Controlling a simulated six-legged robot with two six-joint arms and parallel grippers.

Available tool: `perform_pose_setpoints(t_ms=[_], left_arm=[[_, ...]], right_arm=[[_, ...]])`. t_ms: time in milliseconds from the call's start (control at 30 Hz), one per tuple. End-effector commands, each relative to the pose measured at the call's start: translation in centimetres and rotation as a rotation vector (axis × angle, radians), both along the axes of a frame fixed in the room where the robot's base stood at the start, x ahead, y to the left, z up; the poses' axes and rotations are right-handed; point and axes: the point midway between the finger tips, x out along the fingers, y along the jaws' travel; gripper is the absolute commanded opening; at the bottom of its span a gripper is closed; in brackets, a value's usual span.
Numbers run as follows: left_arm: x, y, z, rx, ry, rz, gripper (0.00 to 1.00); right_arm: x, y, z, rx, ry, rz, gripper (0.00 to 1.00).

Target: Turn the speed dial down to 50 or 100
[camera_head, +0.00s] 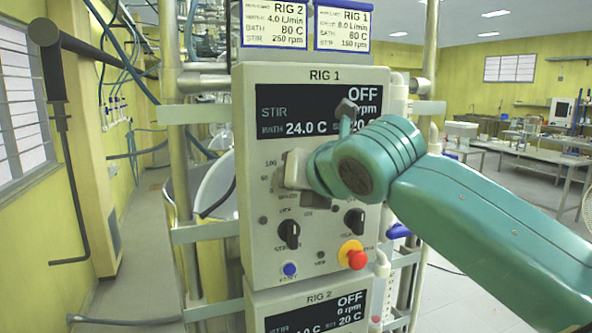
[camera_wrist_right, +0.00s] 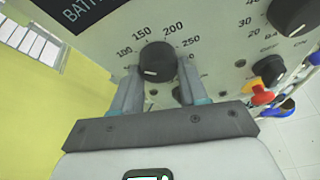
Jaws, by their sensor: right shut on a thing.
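The RIG 1 control panel (camera_head: 262,205) faces me in the head view. My right arm comes in from the right, and its gripper (camera_head: 295,170) is at the panel's left middle, hiding the speed dial there. In the right wrist view the black round speed dial (camera_wrist_right: 157,60) sits between the two fingers of my right gripper (camera_wrist_right: 157,78), which is shut on it. Numbers 100, 150, 200 and 250 show around the dial. A short pale mark shows low on its face; the exact setting is hard to read. My left gripper is not in view.
The panel display (camera_head: 310,110) reads OFF and 24.0 C, partly hidden by my arm. Below are a black switch knob (camera_head: 289,234), another knob (camera_head: 354,222), a blue button (camera_head: 289,269) and a red stop button (camera_head: 354,257). Another dial (camera_wrist_right: 292,14) is at the right.

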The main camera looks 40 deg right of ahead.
Motion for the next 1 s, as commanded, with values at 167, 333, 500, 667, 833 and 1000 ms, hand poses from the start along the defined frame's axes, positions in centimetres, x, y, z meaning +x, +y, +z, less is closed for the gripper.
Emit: perform_pose_setpoints(t_ms=[167, 333, 500, 667, 833, 1000], left_arm=[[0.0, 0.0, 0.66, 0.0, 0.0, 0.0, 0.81], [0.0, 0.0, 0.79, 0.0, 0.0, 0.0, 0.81], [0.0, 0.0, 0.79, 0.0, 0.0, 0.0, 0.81], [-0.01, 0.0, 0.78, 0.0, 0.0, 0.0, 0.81], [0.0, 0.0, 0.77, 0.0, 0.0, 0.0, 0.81], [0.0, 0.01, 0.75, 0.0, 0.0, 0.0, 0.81]], right_arm=[[-0.06, -0.12, 0.71, -0.053, -0.005, -0.001, 0.13], [-0.07, -0.14, 0.66, -0.074, 0.0, -0.002, 0.13], [-0.08, -0.17, 0.66, -0.079, 0.0, -0.002, 0.13], [-0.09, -0.17, 0.66, -0.079, 0.0, -0.002, 0.13], [-0.07, -0.14, 0.58, -0.077, 0.003, -0.002, 0.69], [-0.03, -0.07, 0.37, -0.077, 0.008, -0.001, 0.69]])
